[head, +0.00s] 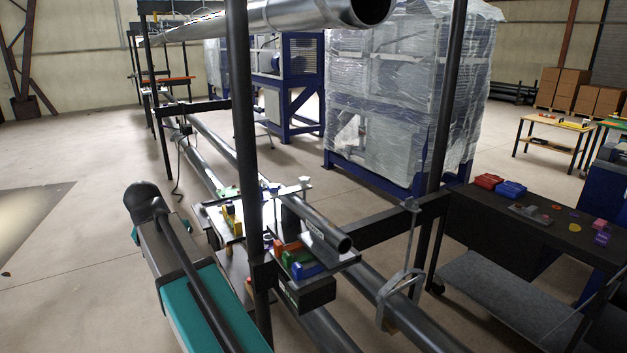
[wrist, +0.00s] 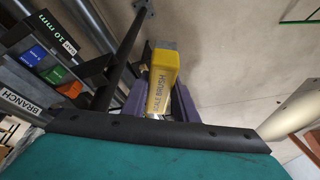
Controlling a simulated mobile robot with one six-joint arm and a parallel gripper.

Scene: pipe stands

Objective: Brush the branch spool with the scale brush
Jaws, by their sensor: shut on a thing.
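My gripper (wrist: 160,104) is shut on the yellow scale brush (wrist: 162,72), seen in the wrist view with its lettering along the handle. The brush points away from the wrist, over bare floor; its far end looks grey. In the head view I cannot clearly make out my gripper or the held brush. A short grey pipe with an open dark end, probably the branch spool (head: 318,224), lies on the pipe stand in the head view. A BRANCH label (wrist: 20,103) shows at the left of the wrist view. I see no contact between brush and spool.
Coloured blocks (head: 303,262) sit on a small shelf beside the short pipe. Dark stand posts (head: 246,120) and long pipes (head: 395,310) crowd the area. A dark cart (head: 490,225) stands at right. Floor at left is open.

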